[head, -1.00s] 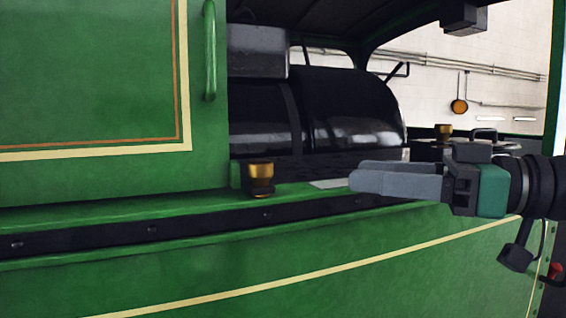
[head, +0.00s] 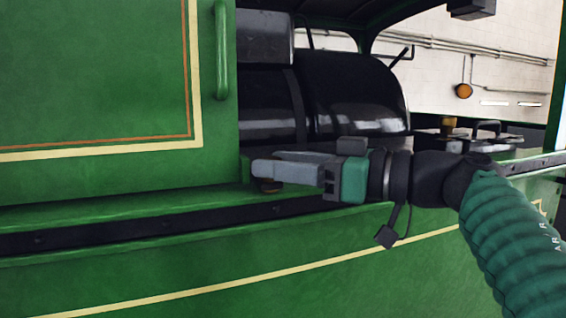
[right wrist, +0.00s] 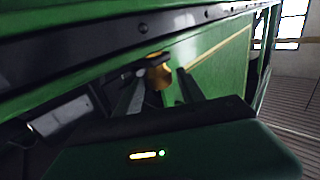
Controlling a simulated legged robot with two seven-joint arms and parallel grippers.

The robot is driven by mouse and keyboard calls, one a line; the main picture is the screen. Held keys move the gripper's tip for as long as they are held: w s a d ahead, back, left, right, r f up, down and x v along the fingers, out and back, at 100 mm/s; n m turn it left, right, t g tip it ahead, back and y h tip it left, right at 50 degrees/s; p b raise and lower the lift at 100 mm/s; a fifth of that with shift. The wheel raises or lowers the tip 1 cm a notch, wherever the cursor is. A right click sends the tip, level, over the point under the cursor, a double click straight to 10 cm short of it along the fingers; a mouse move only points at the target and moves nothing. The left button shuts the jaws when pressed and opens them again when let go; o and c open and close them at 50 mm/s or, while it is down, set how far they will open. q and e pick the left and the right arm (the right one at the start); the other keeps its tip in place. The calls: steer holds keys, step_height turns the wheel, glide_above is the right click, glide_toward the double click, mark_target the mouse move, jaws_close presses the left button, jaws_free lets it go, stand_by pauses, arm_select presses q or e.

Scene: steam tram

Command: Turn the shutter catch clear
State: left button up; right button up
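The catch, a small brass knob (head: 268,186) on a dark base, stands on the green ledge beside the shutter panel (head: 90,80). In the head view it is mostly hidden behind my right gripper (head: 262,165), and only its lower part shows. In the right wrist view the brass catch (right wrist: 158,72) lies between the two dark fingers of my right gripper (right wrist: 160,92). Gaps show on both sides, so the gripper is open around it, apart from it as far as I can tell. My left gripper is not in view.
A black riveted strip (head: 80,240) runs along the ledge under the gripper. A black boiler (head: 350,95) stands behind. A green handrail (head: 221,50) is on the panel's edge. Another brass fitting (head: 448,123) sits further right. The green side below is clear.

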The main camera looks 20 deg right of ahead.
steer(key=shift+w+a, duration=0.25)
steer(key=shift+a, duration=0.05)
steer(key=c, duration=0.5)
steer(key=shift+d, duration=0.1)
jaws_close()
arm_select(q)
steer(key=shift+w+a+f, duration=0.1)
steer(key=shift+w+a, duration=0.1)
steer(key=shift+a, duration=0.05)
